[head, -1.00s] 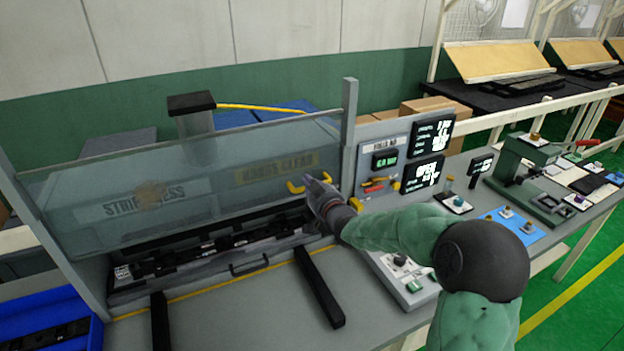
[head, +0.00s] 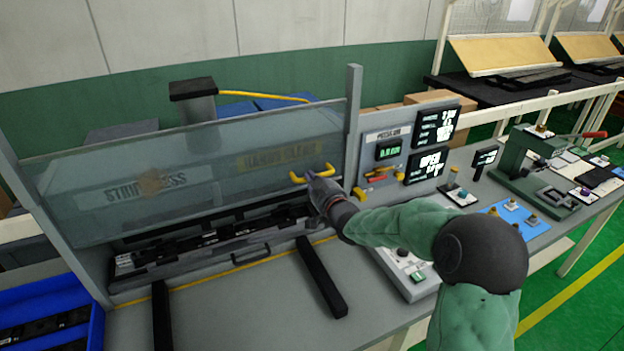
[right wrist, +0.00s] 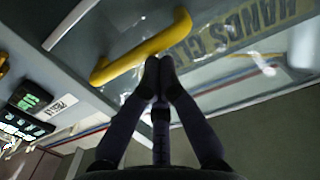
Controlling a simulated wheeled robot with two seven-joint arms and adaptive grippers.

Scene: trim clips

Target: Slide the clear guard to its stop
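The clear guard (head: 215,200) is a see-through panel in a grey frame, across the front of the station. Its yellow handle (head: 322,172) is at its lower right, near the right post. My right gripper (head: 311,176) is at the handle, pointing toward the panel. In the right wrist view, its two dark fingertips (right wrist: 160,68) are together, right beside the yellow handle (right wrist: 140,55). The handle does not lie between them. I cannot tell whether the fingers touch it. My left gripper is out of view.
A dark fixture (head: 220,238) lies behind and below the guard. Two black bars (head: 320,278) stick out over the grey bench. A panel with displays (head: 428,160) stands right of the post. A blue bin (head: 85,300) is at lower left.

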